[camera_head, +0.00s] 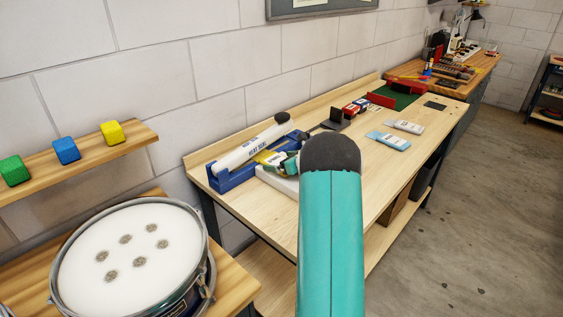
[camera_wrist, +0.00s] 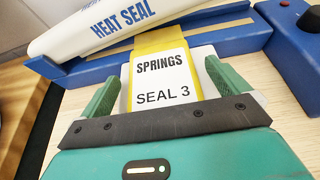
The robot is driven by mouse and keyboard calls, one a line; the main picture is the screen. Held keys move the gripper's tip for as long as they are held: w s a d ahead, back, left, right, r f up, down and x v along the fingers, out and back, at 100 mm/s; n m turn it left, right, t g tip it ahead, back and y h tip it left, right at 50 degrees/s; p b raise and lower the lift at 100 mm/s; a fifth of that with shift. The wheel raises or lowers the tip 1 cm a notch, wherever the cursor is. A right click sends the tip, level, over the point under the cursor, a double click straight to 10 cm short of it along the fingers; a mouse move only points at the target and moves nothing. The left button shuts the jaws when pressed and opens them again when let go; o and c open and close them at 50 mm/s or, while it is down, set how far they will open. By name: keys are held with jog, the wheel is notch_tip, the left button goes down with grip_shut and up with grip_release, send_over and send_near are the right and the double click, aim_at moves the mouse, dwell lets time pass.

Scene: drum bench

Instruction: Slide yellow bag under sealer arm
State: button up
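The yellow bag (camera_wrist: 160,42) has a white label reading "SPRINGS SEAL 3". It lies flat on a white block, its far end at the blue base of the sealer (camera_wrist: 228,42). The white sealer arm (camera_wrist: 105,25), marked "HEAT SEAL", is raised above the base; whether the bag's far edge is beneath it I cannot tell. My gripper (camera_wrist: 160,85) has one green finger on each side of the bag, with narrow gaps showing. In the head view, the bag (camera_head: 267,157) shows beside the sealer arm (camera_head: 248,150), and my arm hides much of the gripper.
The white block (camera_head: 277,181) stands in front of the sealer on the wooden bench (camera_head: 330,150). Pale blue (camera_head: 388,140) and grey (camera_head: 405,126) packets lie farther right. Red boxes and a green mat (camera_head: 395,97) are at the back. A drum (camera_head: 130,260) stands at left.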

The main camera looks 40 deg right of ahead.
jog(key=v, duration=1.4)
jog(key=shift+a, duration=0.1)
jog(key=shift+f, duration=0.1)
